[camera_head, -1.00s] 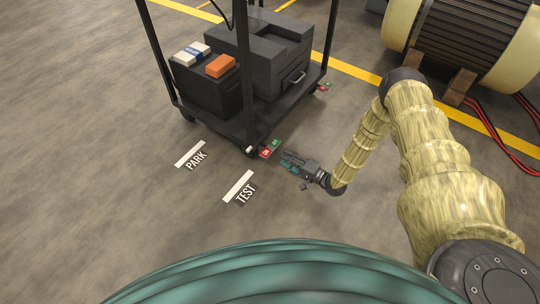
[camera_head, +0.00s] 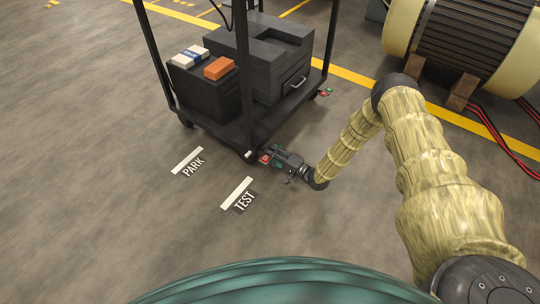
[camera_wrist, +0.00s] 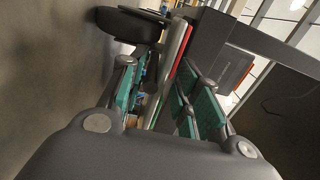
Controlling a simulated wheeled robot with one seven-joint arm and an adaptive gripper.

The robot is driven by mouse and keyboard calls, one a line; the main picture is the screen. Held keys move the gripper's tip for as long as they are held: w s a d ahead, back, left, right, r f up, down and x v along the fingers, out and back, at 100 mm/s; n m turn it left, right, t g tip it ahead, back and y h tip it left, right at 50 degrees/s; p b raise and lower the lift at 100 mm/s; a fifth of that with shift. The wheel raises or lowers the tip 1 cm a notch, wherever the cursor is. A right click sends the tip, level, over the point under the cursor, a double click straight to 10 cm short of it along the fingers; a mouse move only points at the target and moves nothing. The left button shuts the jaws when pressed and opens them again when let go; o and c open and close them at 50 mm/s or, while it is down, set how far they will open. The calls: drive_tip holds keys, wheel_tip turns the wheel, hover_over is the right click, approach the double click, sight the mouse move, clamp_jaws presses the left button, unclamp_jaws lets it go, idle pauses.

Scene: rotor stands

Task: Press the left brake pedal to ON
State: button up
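The near brake pedal, left of the two in the head view, has a red pad (camera_head: 265,159) at the cart's near corner. Its green part is mostly hidden behind my gripper (camera_head: 274,157). My gripper is low by the floor with its fingertips at this pedal; I cannot tell whether they touch. In the wrist view the teal-padded fingers (camera_wrist: 155,98) stand apart, with red (camera_wrist: 181,48) and green strips just ahead of them, near a black caster wheel (camera_wrist: 126,24). The other pedal (camera_head: 325,92), also red and green, is at the cart's right corner.
The black cart (camera_head: 222,128) carries dark boxes, an orange block (camera_head: 218,68) and a white-blue pack (camera_head: 190,56). A large motor (camera_head: 462,42) with red cables stands at the upper right.

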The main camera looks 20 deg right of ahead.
drive_tip(key=shift+w+a, duration=0.35)
drive_tip(key=shift+w, duration=0.05)
clamp_jaws()
drive_tip(key=shift+s+a+n+p, duration=0.1)
drive_tip(key=shift+n+p, duration=0.3)
drive_tip(key=shift+n, duration=1.1)
unclamp_jaws()
